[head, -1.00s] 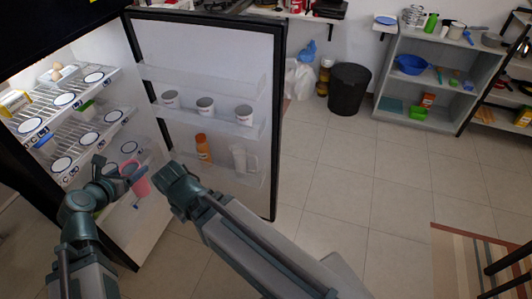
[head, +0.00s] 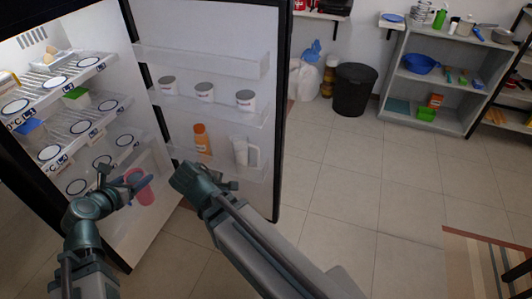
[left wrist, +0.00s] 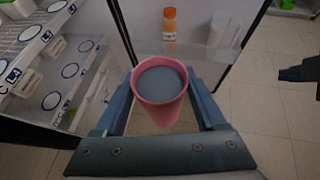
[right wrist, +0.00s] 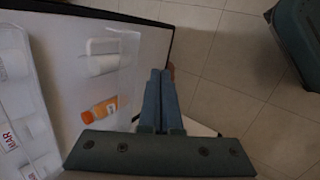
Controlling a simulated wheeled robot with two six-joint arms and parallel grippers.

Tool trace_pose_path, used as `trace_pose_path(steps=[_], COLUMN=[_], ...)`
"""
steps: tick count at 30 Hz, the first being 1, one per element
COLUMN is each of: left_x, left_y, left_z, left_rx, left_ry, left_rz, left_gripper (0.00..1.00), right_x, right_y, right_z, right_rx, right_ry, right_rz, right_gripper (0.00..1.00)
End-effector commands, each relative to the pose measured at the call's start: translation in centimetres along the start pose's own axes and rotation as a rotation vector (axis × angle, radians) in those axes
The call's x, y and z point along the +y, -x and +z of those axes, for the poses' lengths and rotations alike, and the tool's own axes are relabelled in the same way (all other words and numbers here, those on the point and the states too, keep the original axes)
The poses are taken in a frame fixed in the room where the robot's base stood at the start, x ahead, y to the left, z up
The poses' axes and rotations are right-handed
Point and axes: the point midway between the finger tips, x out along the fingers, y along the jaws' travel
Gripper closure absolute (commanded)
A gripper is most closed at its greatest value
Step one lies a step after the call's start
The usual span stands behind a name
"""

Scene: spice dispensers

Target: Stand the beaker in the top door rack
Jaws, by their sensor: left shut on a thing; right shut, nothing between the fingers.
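My left gripper (head: 126,184) is shut on the pink beaker (head: 143,190), held upright in front of the open fridge, below its shelves. In the left wrist view the beaker (left wrist: 160,106) stands between the two fingers, its mouth up, grey inside. The top door rack (head: 200,62) is a clear bin on the inside of the open door, above and to the right of the beaker; it looks empty. My right gripper (head: 226,186) is shut and empty in front of the lower door; its fingers (right wrist: 158,76) touch each other in the right wrist view.
The middle door rack (head: 222,112) holds three white labelled cups. The bottom rack holds an orange bottle (head: 201,139) and a white pitcher (head: 241,151). Fridge shelves (head: 92,122) with round labels lie at left. The floor right of the door is clear up to a black bin (head: 355,90).

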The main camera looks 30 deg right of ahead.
Motion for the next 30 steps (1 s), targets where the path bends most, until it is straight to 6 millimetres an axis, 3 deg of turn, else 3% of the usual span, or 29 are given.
trace_pose_path(steps=[1, 12, 30], left_x=[0.0, 0.0, 0.0], left_y=[-1.0, -4.5, -10.1], left_z=[-1.8, -8.2, -18.4], left_rx=[-0.001, -0.001, -0.001], left_ry=[0.0, 0.0, 0.0], left_rz=[0.0, 0.0, 0.0], left_gripper=[1.0, 1.0, 1.0], right_x=[0.1, 4.4, 9.3], right_y=[-2.0, -8.0, -14.4], right_z=[0.0, 0.8, 1.5], right_rx=[-0.007, -0.109, -0.471], right_ry=[0.038, 0.367, 0.966], right_rz=[0.04, 0.327, 0.683], right_gripper=[1.0, 1.0, 1.0])
